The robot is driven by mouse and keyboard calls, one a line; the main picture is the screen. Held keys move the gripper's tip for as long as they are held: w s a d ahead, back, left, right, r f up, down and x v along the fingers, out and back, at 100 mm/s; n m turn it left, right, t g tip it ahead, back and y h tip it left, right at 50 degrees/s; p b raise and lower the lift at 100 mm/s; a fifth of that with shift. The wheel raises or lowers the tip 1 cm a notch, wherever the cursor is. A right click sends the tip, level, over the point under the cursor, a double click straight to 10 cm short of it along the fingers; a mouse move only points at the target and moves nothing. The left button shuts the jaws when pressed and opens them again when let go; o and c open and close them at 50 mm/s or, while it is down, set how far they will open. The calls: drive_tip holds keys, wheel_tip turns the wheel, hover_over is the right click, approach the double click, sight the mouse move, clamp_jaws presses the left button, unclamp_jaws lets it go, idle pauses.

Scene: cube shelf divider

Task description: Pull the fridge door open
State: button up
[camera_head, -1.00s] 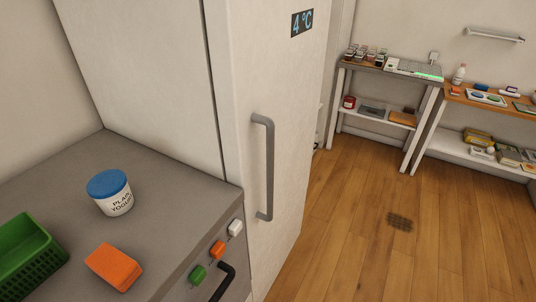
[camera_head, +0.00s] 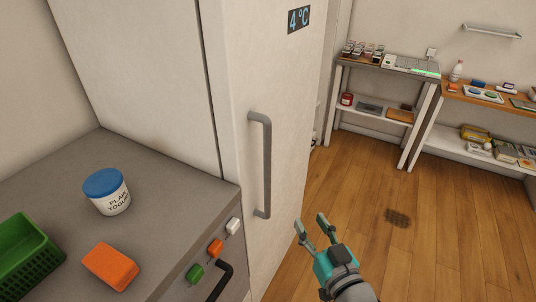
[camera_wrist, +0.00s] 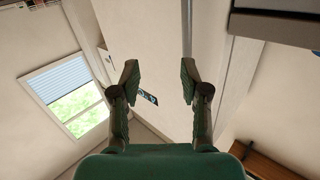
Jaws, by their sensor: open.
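The fridge door (camera_head: 285,80) is tall and off-white, with a dark "4 °C" display (camera_head: 299,19) near its top. It looks shut. A grey vertical bar handle (camera_head: 267,165) stands out from the door in the middle of the head view. My gripper (camera_head: 310,222) is at the lower right of the handle, apart from it, with its fingers spread and nothing between them. In the wrist view the open fingers (camera_wrist: 159,75) frame part of the white door, and the display (camera_wrist: 148,97) shows between them. A grey bar behind the right finger seems to be the handle.
A grey counter (camera_head: 160,160) left of the fridge holds a yogurt tub (camera_head: 107,192), an orange block (camera_head: 110,266) and a green basket (camera_head: 25,260). Coloured knobs and a black handle are on its front. Shelves stand at the back right. The wooden floor (camera_head: 350,190) between is open.

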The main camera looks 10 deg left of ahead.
sight(269, 155)
drive_tip(key=w+a+r+n+g+y, duration=0.1)
drive_tip(key=w+a+r+n+y, duration=0.25)
drive_tip(key=a+r, duration=0.4)
drive_tip(key=shift+m+h, duration=0.35)
drive_tip(key=w+a, duration=0.1)
drive_tip(key=w, duration=0.2)
drive_tip(key=w+a+r, duration=0.1)
drive_tip(key=w+a, duration=0.1)
drive_tip(key=w, duration=0.1)
drive_tip(key=w+a+r, duration=0.1)
drive_tip(key=w, duration=0.2)
drive_tip(key=shift+a, duration=0.15)
clamp_jaws()
